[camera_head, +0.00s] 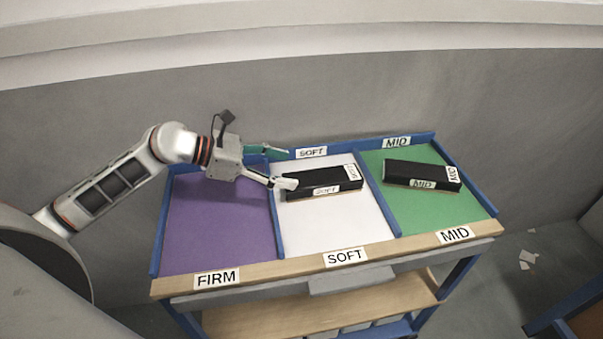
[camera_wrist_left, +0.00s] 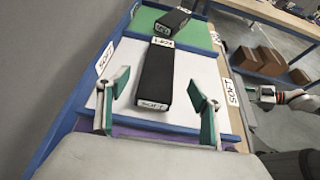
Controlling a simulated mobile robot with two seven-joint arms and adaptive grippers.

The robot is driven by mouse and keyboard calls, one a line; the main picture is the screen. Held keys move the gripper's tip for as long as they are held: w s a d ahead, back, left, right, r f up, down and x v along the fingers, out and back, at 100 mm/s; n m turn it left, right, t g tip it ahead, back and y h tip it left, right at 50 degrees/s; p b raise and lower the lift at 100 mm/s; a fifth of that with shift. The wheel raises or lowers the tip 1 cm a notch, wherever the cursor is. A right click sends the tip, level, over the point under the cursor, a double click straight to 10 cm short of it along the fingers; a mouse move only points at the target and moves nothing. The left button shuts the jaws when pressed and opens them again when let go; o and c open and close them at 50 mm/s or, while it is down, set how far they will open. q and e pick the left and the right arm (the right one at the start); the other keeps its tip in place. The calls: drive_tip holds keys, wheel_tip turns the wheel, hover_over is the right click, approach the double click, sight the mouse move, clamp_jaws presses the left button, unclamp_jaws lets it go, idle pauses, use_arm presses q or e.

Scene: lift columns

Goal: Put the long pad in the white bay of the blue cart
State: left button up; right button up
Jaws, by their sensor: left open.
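The blue cart (camera_head: 279,224) has three bays: purple marked FIRM, white (camera_head: 320,223) marked SOFT, green marked MID. A long black pad (camera_head: 311,181) with SOFT labels lies flat in the white bay, towards its back; it also shows in the left wrist view (camera_wrist_left: 156,78). My left gripper (camera_head: 291,168) is open at the pad's left end. In the left wrist view its two fingers (camera_wrist_left: 158,92) stand on either side of the pad's near end, with gaps on both sides. What seems to be my right gripper (camera_wrist_left: 264,96) shows at the right edge there, its jaws unclear.
Another black pad (camera_head: 422,175) with MID labels lies in the green bay (camera_head: 428,216). The purple bay (camera_head: 217,227) is empty. Low blue dividers separate the bays. A grey wall stands behind the cart. Brown boxes (camera_wrist_left: 270,60) sit on a shelf at the right.

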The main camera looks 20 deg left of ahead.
use_arm(q)
drive_tip(key=shift+v, duration=1.3)
drive_tip(key=shift+d, duration=0.1)
